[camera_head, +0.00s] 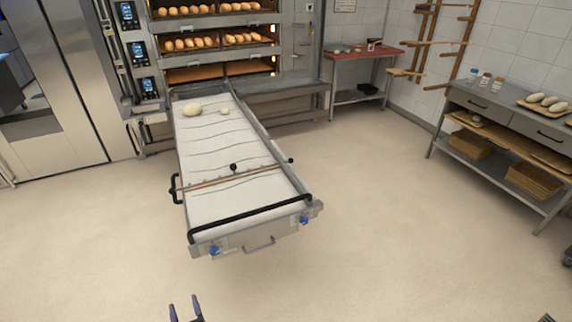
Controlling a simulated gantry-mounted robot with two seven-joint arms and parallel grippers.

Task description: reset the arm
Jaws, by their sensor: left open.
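My left gripper (184,304) shows at the bottom edge, left of centre. Its two dark fingertips stand apart with bare floor between them, so it is open and empty. It is over the floor, in front of the loader and touching nothing visible. The rest of the left arm is cut off by the frame. My right gripper is not recognisable in this view.
A loader with a pale belt (238,190) runs from the deck oven (220,45), with two dough pieces at its far end. A red-topped table (365,52) stands behind; a steel workbench (505,115) stands right. The floor (400,230) between is clear.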

